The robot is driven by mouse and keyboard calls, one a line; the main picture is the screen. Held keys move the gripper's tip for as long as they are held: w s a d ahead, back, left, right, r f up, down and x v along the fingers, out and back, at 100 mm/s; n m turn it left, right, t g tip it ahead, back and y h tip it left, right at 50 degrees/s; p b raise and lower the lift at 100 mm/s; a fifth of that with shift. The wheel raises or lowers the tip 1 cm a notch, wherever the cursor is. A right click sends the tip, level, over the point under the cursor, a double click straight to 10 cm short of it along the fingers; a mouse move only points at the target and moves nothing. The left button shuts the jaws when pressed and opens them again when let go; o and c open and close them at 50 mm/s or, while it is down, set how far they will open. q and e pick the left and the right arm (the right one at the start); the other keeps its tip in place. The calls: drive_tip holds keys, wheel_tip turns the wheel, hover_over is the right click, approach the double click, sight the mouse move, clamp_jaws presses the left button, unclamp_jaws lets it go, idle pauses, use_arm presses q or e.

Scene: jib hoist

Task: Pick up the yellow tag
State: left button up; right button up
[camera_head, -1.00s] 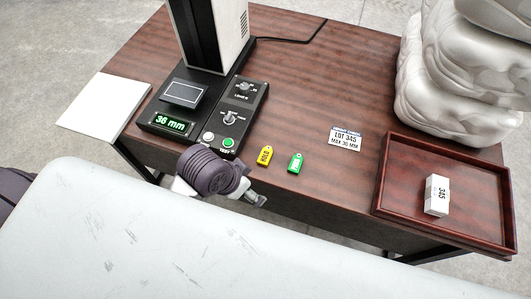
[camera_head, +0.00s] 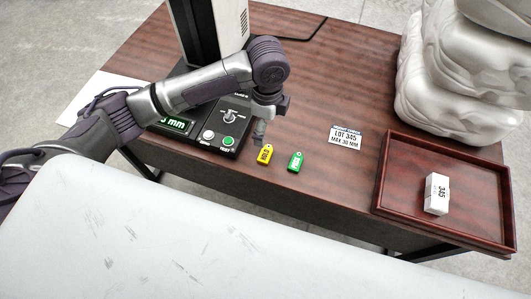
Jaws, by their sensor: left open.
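The yellow tag (camera_head: 264,155) lies flat on the brown table, with dark lettering on it. A green tag (camera_head: 295,162) lies just to its right, apart from it. My left arm reaches in from the left, and my left gripper (camera_head: 259,138) points down just above the upper end of the yellow tag. It is open and holds nothing. Whether its fingers touch the tag cannot be told. My right gripper is not in view.
A black test device (camera_head: 213,142) with a green display and buttons stands left of the tags, partly hidden by my arm. A lot card (camera_head: 345,138) lies to the right. A wooden tray (camera_head: 398,204) holds a white box (camera_head: 436,194). White sacks (camera_head: 451,90) stand behind it.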

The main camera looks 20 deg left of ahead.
use_arm(q)
hover_over(266, 153)
wheel_tip(266, 153, down, 8)
drive_tip(key=shift+d, duration=0.15)
drive_tip(key=shift+f+p, duration=0.65)
drive_tip(key=shift+f, duration=2.1)
drive_tip(key=shift+c, duration=0.4)
drive_tip(key=c, duration=1)
